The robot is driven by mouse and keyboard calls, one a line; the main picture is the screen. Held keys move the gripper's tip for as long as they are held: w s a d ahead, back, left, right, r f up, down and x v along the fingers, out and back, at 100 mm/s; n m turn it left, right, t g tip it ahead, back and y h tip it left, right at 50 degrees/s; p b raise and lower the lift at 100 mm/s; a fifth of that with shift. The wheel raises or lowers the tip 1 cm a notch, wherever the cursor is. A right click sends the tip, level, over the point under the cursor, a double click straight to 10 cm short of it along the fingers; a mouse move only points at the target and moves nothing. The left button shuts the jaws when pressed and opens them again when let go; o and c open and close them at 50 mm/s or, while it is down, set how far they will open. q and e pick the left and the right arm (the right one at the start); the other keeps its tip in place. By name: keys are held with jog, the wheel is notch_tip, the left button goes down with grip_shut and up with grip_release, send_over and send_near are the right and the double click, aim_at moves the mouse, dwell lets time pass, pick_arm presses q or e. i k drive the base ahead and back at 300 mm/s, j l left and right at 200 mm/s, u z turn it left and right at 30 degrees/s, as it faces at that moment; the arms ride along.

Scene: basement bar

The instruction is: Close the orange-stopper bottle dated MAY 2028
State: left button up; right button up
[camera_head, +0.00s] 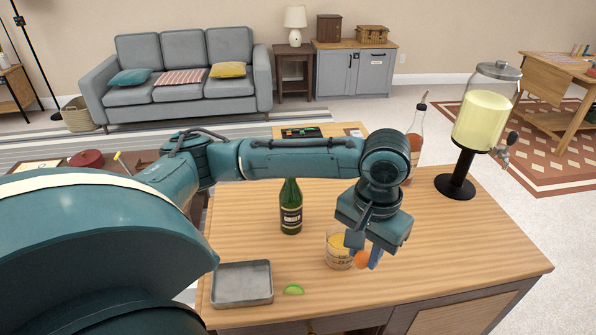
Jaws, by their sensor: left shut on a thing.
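My left gripper (364,253) reaches down over the right part of the wooden counter. It is shut on a small round orange thing (361,260), which looks like a stopper. The gripper is just right of a glass (338,255) and partly overlaps it in view. A dark green bottle (291,207) with a dark label stands upright left of the glass. A clear bottle with amber liquid and a dark spout (416,137) stands behind my arm, which hides part of it. No MAY 2028 date is readable. My right gripper is not in view.
A grey metal tray (243,302) and a green lime wedge (293,290) lie at the counter's front left. A drink dispenser (483,108) on a black stand is at the back right. The counter (470,250) is clear at right.

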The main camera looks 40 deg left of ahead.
aim_at(291, 196)
jog(key=k+u, duration=0.15)
jog(key=u, duration=0.25)
jog(key=k+j+u, duration=0.1)
jog(key=u, duration=0.25)
jog(key=k+j+u, duration=0.1)
jog(key=u, duration=0.3)
jog(key=k+j, duration=0.05)
